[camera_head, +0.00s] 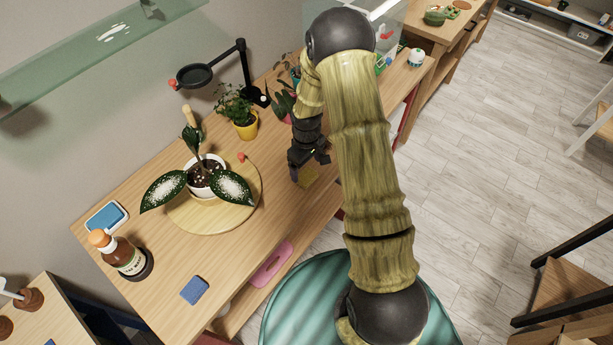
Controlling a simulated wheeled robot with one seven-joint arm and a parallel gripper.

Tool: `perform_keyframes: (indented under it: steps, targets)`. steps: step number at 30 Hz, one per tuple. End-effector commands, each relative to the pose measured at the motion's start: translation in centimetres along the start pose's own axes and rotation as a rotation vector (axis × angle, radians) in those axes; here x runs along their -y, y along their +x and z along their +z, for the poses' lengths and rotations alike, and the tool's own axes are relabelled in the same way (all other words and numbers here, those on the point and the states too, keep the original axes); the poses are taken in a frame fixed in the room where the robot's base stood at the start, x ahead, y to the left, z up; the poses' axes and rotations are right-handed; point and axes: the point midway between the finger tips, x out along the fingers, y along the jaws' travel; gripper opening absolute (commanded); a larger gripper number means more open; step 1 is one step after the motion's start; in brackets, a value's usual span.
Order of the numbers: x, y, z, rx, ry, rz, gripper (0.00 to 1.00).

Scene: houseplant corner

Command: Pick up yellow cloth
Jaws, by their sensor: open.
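The yellow cloth (308,177) lies on the wooden table near its front edge. It looks small and flat, and part of it is hidden by my gripper. My gripper (299,176) is open and points down just above the cloth's left side. Whether its fingers touch the cloth cannot be told from this view. My arm hides the table to the right of the cloth.
A potted plant with spotted leaves (207,172) stands on a round wooden board (190,222) left of my gripper. A yellow-potted plant (245,128), a brown bottle (124,256) and a blue sponge-like block (194,290) stand nearby.

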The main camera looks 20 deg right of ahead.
Motion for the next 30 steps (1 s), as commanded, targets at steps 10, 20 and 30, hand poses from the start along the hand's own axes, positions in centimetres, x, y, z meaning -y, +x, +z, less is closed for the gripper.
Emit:
perform_keyframes:
  steps: [10,20,30]
  targets:
    - [0.1,3.6,0.2,0.003,0.000,-0.002,0.85]
    - [0.0,4.7,0.2,0.001,0.000,0.000,0.85]
    - [0.1,4.7,0.2,0.001,0.000,-0.001,0.85]
